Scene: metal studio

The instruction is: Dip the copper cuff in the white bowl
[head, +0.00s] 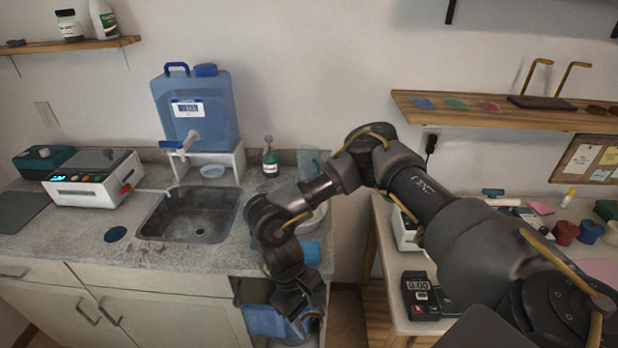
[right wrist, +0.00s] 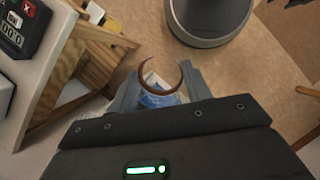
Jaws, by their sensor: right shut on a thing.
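My right gripper (head: 303,318) is shut on the copper cuff (right wrist: 163,90), an open C-shaped ring that sticks out beyond the fingertips in the right wrist view (right wrist: 158,98). In the head view the gripper hangs low in front of the counter, over a blue bin, and the cuff is mostly hidden there. A white bowl (head: 319,218) stands on the counter right of the sink, partly hidden behind my right forearm. The gripper is below and in front of this bowl, apart from it. My left gripper is out of view.
A blue bin (head: 264,323) sits under the counter's right end. The sink (head: 188,214) lies left, with a blue water jug (head: 196,110) and small pale bowl (head: 212,171) behind it. A green bottle (head: 270,158) stands near the wall. A side table (head: 398,318) holds a timer (head: 420,296).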

